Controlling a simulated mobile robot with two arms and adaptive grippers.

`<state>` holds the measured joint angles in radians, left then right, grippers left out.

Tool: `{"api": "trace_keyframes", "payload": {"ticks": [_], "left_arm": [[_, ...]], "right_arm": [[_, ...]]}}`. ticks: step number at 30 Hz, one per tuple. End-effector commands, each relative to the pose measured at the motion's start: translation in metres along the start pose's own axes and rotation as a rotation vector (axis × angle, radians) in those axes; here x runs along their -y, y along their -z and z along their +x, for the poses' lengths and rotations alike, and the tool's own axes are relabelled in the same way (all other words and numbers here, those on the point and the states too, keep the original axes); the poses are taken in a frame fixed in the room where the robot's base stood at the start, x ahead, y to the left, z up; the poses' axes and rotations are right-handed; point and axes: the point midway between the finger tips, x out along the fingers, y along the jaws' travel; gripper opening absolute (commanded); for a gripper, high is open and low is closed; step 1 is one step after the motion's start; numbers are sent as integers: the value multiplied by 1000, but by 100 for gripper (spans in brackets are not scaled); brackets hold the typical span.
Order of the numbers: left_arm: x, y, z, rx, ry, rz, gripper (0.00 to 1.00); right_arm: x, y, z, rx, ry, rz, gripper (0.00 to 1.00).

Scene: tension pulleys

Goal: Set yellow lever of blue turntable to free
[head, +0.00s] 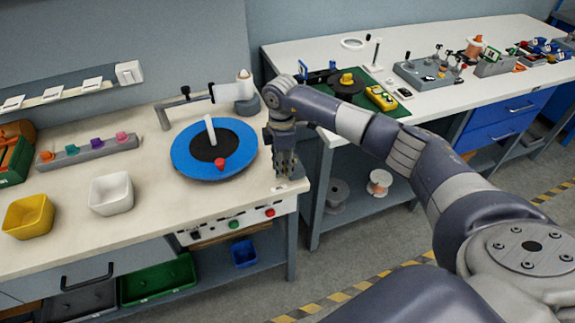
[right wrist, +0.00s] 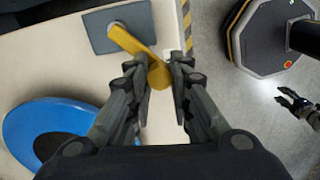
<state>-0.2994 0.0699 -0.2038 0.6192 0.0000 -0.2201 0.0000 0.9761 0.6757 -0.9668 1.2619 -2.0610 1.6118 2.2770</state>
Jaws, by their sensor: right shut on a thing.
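The blue turntable (head: 214,150) lies on the left bench, a blue disc with a black centre, a white upright post and a red knob. Part of it shows at the lower left of the right wrist view (right wrist: 22,135). The yellow lever (right wrist: 132,40) sits on a grey plate (right wrist: 97,33), with a round knob (right wrist: 159,76) at its near end. My right gripper (head: 286,172) points down at the bench's right corner and hides the lever in the head view. Its fingers (right wrist: 161,88) are shut on the lever's knob. My left gripper (right wrist: 290,102) shows small at the right edge, its fingers apart.
A grey arm with a white cylinder (head: 232,90) stands behind the turntable. White (head: 111,194) and yellow (head: 28,216) bins are at the left. A control panel with buttons (head: 234,224) is on the bench front. A second bench (head: 300,52) stands behind my right arm.

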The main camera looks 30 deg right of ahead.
Motion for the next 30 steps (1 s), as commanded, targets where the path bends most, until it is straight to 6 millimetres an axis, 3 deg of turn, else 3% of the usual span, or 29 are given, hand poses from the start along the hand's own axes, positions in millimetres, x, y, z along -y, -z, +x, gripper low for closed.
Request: {"api": "trace_keyframes", "payload": {"ticks": [12, 27, 28, 30], "left_arm": [[11, -2, -1, 2, 12, 0, 40], [10, -2, -1, 2, 12, 0, 40], [10, -2, -1, 2, 12, 0, 40], [10, -2, -1, 2, 12, 0, 40]], "right_arm": [[-9, 6, -1, 0, -4, 161, 0], [-10, 7, -2, -1, -5, 178, 0], [-10, 7, -2, -1, -5, 178, 26], [-10, 7, -2, -1, -5, 177, 41]]}}
